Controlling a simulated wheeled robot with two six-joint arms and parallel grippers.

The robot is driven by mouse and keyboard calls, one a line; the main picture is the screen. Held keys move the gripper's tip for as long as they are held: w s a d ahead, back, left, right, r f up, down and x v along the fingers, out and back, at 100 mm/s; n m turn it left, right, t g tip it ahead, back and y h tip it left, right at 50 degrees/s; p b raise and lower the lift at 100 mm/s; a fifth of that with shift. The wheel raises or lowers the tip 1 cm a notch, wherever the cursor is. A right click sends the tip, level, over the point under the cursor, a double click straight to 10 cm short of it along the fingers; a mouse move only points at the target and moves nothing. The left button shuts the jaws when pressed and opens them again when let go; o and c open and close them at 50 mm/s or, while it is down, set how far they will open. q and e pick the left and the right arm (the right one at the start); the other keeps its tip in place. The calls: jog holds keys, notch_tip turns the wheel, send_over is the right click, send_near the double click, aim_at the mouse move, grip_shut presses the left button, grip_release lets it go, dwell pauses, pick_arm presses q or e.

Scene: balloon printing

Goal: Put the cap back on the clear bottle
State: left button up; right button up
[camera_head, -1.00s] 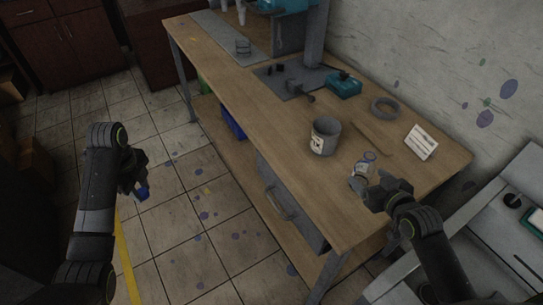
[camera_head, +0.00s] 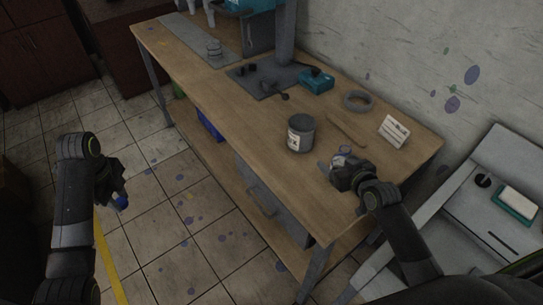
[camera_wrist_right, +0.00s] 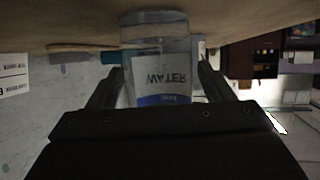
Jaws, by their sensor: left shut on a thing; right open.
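The clear bottle (camera_head: 339,159) stands near the front right of the wooden workbench, partly hidden by my right gripper (camera_head: 336,172). In the right wrist view, which is upside down, the bottle (camera_wrist_right: 165,72) with its white WATER label and blue band is between the two fingers of my right gripper (camera_wrist_right: 158,82), which is open around it. My left gripper (camera_head: 118,196) is shut on a small blue cap (camera_head: 122,202), held over the floor, left of the bench and well away from the bottle.
A grey can (camera_head: 300,134) with a label stands left of the bottle. Behind are a grey tape ring (camera_head: 358,101), a white sign (camera_head: 394,131) and a teal box (camera_head: 317,81). A grey machine (camera_head: 475,215) stands at the right. The bench's front edge is clear.

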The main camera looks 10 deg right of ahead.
jog(key=shift+c, duration=0.2)
jog(key=c, duration=1.1)
jog(key=shift+r, duration=0.2)
jog(key=shift+r, duration=4.8)
jog(key=o, duration=0.4)
jog(key=shift+c, duration=0.2)
jog(key=c, duration=0.7)
